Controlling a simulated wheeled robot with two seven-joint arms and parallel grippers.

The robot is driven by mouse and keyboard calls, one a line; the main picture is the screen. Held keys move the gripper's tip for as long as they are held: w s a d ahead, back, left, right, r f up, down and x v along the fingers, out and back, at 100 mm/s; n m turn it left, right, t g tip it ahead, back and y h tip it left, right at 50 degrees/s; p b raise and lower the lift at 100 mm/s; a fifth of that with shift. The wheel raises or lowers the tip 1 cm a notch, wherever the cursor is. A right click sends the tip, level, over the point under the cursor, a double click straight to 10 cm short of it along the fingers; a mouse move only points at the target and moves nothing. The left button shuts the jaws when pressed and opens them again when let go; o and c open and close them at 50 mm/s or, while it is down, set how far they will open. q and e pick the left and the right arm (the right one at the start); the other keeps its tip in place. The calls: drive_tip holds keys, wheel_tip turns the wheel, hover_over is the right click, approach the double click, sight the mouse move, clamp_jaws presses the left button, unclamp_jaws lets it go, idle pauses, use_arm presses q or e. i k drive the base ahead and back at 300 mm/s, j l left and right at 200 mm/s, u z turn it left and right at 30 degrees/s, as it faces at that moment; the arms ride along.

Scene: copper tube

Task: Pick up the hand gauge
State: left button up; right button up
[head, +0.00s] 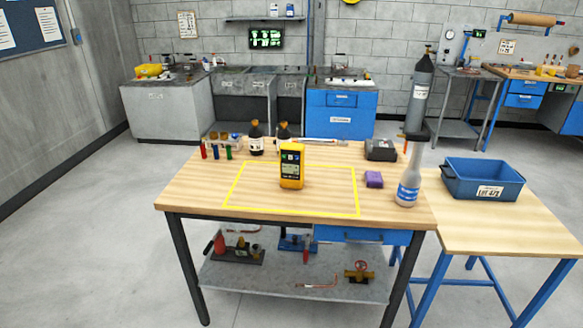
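The hand gauge (291,167) is a yellow and black handheld meter with a small display. It stands upright on the wooden workbench (190,192), inside a yellow outlined rectangle (290,212) near the middle of the top. Nothing touches it. Neither of my grippers shows in the head view.
Two dark bottles (256,138) and a rack of colored tubes (216,150) stand behind left. A blue bin (483,184) sits on the side table.

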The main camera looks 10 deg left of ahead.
sight(292, 172)
drive_tip(key=i+j, duration=0.35)
drive_tip(key=i, duration=0.2)
drive_tip(key=i+j, duration=0.35)
drive_tip(key=i, duration=0.15)
